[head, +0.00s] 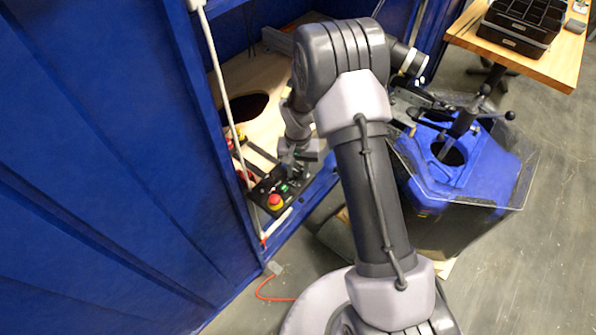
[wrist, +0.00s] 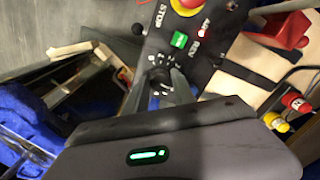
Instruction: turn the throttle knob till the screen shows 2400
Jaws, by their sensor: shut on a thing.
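The black throttle knob (wrist: 158,76) sits on a black control panel (wrist: 207,75), with white scale marks around it. My gripper (wrist: 161,91) is shut on the knob, one finger on each side, in the wrist view. In the head view my gripper (head: 289,172) reaches down to the panel (head: 264,188), and the knob is hidden there. A small green rectangle (wrist: 179,40) is on the panel beside the knob; I cannot tell whether it is a switch or a screen. I can read no number on a screen.
A red emergency stop (wrist: 188,5) on yellow is near the green rectangle, also in the head view (head: 275,202). A black lever ball (wrist: 138,29) stands at the panel's edge. A blue tank (head: 465,165) is right of my arm; blue walls (head: 90,150) rise left.

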